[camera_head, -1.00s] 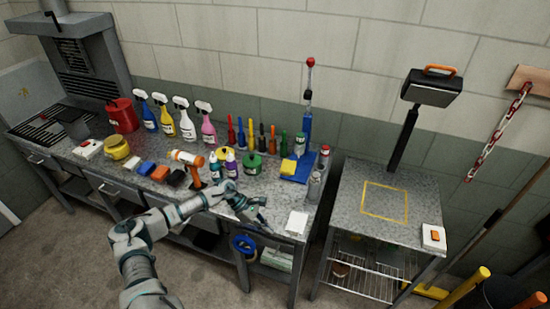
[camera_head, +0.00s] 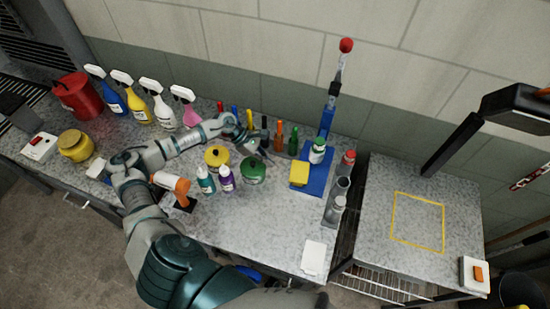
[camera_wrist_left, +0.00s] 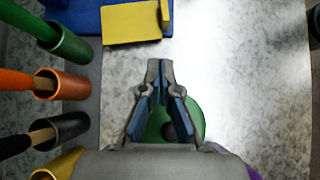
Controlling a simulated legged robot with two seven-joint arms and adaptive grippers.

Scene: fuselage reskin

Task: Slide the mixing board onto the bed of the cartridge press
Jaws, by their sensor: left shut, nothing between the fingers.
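A flat white plate, which looks like the mixing board (camera_head: 313,257), lies on the bench top near its front right corner. The cartridge press (camera_head: 327,122) stands at the back right of the bench, with a blue base, an upright post and a red knob on top. A yellow block (camera_head: 299,174) sits on its blue base, and it also shows in the left wrist view (camera_wrist_left: 132,23). My left gripper (camera_head: 265,149) is shut and empty, left of the press and above the green-lidded can (camera_head: 253,171). The board is outside the wrist view. My right gripper is not in view.
Coloured tool handles in holders (camera_wrist_left: 62,84) stand close to the left gripper. Spray bottles (camera_head: 163,110), small bottles (camera_head: 227,178) and an orange tool (camera_head: 174,184) crowd the bench. Grey cylinders (camera_head: 336,208) stand right of the press. Bench around the board is clear.

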